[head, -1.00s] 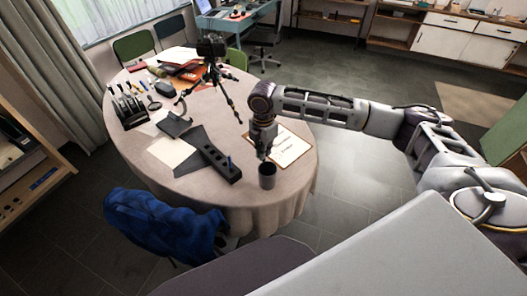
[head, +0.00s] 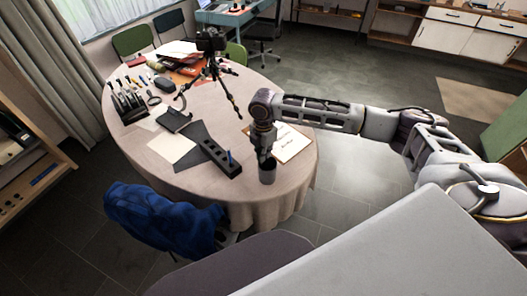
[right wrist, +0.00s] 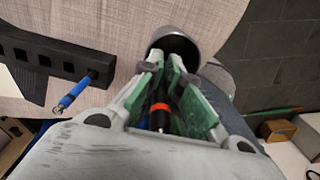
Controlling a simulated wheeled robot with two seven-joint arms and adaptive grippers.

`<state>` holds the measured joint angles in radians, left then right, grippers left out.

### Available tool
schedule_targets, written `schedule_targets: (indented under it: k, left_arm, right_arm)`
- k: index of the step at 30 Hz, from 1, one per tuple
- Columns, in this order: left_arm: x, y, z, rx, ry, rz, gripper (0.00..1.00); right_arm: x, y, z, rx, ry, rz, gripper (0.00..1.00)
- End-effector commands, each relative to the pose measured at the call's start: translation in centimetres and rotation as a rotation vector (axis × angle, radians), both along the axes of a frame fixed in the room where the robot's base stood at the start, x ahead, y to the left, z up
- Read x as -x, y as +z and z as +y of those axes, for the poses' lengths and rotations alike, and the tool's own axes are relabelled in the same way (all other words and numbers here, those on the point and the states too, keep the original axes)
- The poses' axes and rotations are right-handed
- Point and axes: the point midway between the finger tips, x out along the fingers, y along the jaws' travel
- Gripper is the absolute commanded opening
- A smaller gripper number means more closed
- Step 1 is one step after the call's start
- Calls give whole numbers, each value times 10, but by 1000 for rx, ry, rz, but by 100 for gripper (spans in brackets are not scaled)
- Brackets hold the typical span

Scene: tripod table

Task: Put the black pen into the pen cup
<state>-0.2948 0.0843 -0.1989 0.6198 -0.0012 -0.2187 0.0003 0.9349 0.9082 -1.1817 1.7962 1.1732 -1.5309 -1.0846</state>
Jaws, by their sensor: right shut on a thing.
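The dark grey pen cup (head: 267,176) stands near the table's front right edge. My right gripper (head: 265,157) points down at the cup's mouth. In the right wrist view the green-padded fingers (right wrist: 170,85) are shut on the black pen (right wrist: 159,110), which has an orange band. The cup (right wrist: 176,44) shows just beyond the fingertips. The fingers hide the pen's far end, so I cannot tell whether it is inside the cup. My left gripper is not in view.
A black block with holes (head: 211,150) lies left of the cup, with a blue pen (right wrist: 75,92) standing in it. A clipboard (head: 292,147) lies behind the cup. A tripod with a camera (head: 211,42) and several desk items stand further back. A chair with a blue jacket (head: 160,219) is in front.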

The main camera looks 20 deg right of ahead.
Motion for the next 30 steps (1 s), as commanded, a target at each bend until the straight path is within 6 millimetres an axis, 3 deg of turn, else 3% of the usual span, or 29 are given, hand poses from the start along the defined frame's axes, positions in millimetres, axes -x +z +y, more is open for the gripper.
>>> schedule_targets:
  k: [14, 15, 20, 30]
  left_arm:
    - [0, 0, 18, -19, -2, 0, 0]
    - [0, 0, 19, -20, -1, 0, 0]
    - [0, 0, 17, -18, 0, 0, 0]
    - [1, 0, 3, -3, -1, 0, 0]
  right_arm:
    - [0, -3, 0, 0, 1, 0, 0]
    - [0, -3, 0, 0, 1, 0, 9]
    - [0, -3, 0, 0, 1, 0, 30]
    - [0, -3, 0, 0, 1, 0, 30]
